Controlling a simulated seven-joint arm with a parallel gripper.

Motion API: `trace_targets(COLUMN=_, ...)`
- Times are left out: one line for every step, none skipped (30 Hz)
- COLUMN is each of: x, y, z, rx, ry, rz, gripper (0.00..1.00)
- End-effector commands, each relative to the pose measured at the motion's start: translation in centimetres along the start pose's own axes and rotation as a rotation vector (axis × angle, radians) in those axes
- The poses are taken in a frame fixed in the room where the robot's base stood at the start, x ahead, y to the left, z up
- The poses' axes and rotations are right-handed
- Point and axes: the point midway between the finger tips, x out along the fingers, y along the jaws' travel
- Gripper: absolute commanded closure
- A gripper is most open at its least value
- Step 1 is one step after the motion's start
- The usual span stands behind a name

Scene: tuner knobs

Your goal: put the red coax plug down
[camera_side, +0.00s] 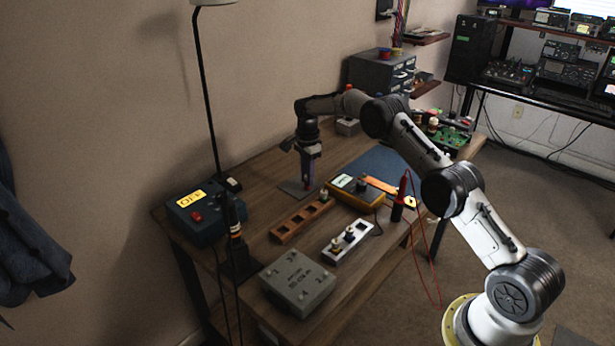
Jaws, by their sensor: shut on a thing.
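My gripper (308,182) points down over the table, behind the brown wooden rack. It is shut on a small reddish thing at its fingertips, which I take to be the red coax plug (308,188); it is mostly hidden by the fingers. The fingertips are just above or at a dark flat pad (292,190) on the table; I cannot tell whether the plug touches it.
The wooden rack (290,227) has open slots and a plug at its right end. A yellow meter (346,196), a pale block (338,252) with plugs, a grey numbered box (298,285), and a dark box (195,217) marked OFF stand around. A lamp stand (207,95) rises at left.

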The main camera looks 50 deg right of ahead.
Motion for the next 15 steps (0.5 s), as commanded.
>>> trace_targets(x=-0.03, y=0.0, z=0.0, rx=0.0, ry=0.0, rz=0.0, gripper=1.0)
trace_targets(x=0.0, y=0.0, z=0.0, rx=0.0, ry=0.0, rz=0.0, gripper=1.0)
trace_targets(x=0.08, y=0.01, z=0.0, rx=0.0, ry=0.0, rz=0.0, gripper=1.0)
trace_targets(x=0.16, y=0.01, z=0.0, rx=0.0, ry=0.0, rz=0.0, gripper=1.0)
trace_targets(x=0.25, y=0.01, z=0.0, rx=0.0, ry=0.0, rz=0.0, gripper=1.0)
trace_targets(x=0.36, y=0.01, z=0.0, rx=0.0, ry=0.0, rz=0.0, gripper=1.0)
trace_targets(x=0.32, y=0.0, z=0.0, rx=0.0, ry=0.0, rz=0.0, gripper=0.7)
trace_targets(x=0.31, y=0.0, z=0.0, rx=0.0, ry=0.0, rz=0.0, gripper=0.64)
trace_targets(x=0.31, y=0.01, z=0.0, rx=0.0, ry=0.0, rz=0.0, gripper=0.57)
trace_targets(x=0.31, y=0.01, z=0.0, rx=0.0, ry=0.0, rz=0.0, gripper=0.52)
trace_targets(x=0.31, y=0.01, z=0.0, rx=0.0, ry=0.0, rz=0.0, gripper=0.46)
trace_targets(x=0.31, y=0.01, z=0.0, rx=0.0, ry=0.0, rz=0.0, gripper=0.45)
trace_targets(x=0.3, y=0.01, z=0.0, rx=0.0, ry=0.0, rz=0.0, gripper=0.45)
trace_targets(x=0.31, y=0.01, z=0.0, rx=0.0, ry=0.0, rz=0.0, gripper=0.45)
trace_targets(x=0.3, y=0.01, z=0.0, rx=0.0, ry=0.0, rz=0.0, gripper=0.45)
